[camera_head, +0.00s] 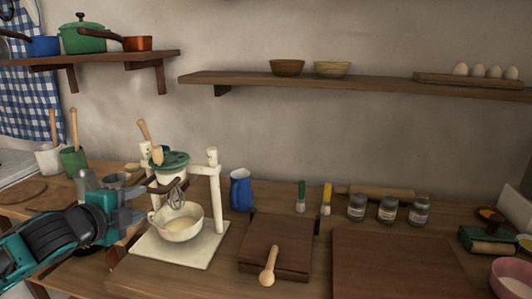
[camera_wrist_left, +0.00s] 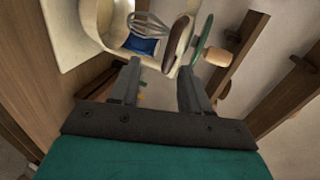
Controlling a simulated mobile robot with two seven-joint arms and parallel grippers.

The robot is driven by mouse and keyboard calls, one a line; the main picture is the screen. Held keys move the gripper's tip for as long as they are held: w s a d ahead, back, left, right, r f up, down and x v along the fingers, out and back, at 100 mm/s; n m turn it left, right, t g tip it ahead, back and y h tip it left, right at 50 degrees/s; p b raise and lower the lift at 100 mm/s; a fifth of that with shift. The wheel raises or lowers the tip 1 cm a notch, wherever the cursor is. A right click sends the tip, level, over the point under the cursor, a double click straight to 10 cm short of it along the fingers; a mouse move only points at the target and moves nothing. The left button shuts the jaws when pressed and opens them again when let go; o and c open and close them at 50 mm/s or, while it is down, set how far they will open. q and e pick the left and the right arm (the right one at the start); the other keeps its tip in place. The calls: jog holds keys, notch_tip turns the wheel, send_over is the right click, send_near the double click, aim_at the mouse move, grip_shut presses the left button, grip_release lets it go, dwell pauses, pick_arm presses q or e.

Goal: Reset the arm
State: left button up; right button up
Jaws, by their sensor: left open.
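My left arm comes in from the lower left in the head view, and its gripper (camera_head: 137,204) is beside the left of the white stand mixer (camera_head: 217,190). In the left wrist view the two fingers of my left gripper (camera_wrist_left: 158,82) are apart, with nothing clearly held between them. The mixer's whisk (camera_head: 177,197) hangs over a cream bowl (camera_head: 181,232) with pale contents. The whisk (camera_wrist_left: 148,25) and bowl (camera_wrist_left: 105,25) also show in the left wrist view, just beyond the fingers. I cannot tell whether the gripper touches the mixer's dark handle. My right gripper is not in view.
A blue jug (camera_head: 241,190) stands right of the mixer. A larger board (camera_head: 390,268), several jars (camera_head: 388,209), a rolling pin (camera_head: 382,193) and a pink bowl (camera_head: 513,279) are farther right. Shelves (camera_head: 250,79) run above.

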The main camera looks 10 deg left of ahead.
pick_arm(q)
jog(key=s+d+f+n+g, duration=0.1)
jog(key=s+d+f+n, duration=0.4)
jog(key=s+f, duration=0.2)
jog(key=s+d+f+n+g, duration=0.1)
jog(key=s+d+f+n, duration=0.4)
jog(key=s+f, duration=0.3)
jog(key=s+d+f+n+g, duration=0.1)
jog(key=s+d+f+n, duration=0.5)
jog(key=f, duration=0.8)
jog(key=shift+s+d+g+h, duration=0.3)
jog(key=shift+s+d+h, duration=0.15)
jog(key=shift+s, duration=0.3)
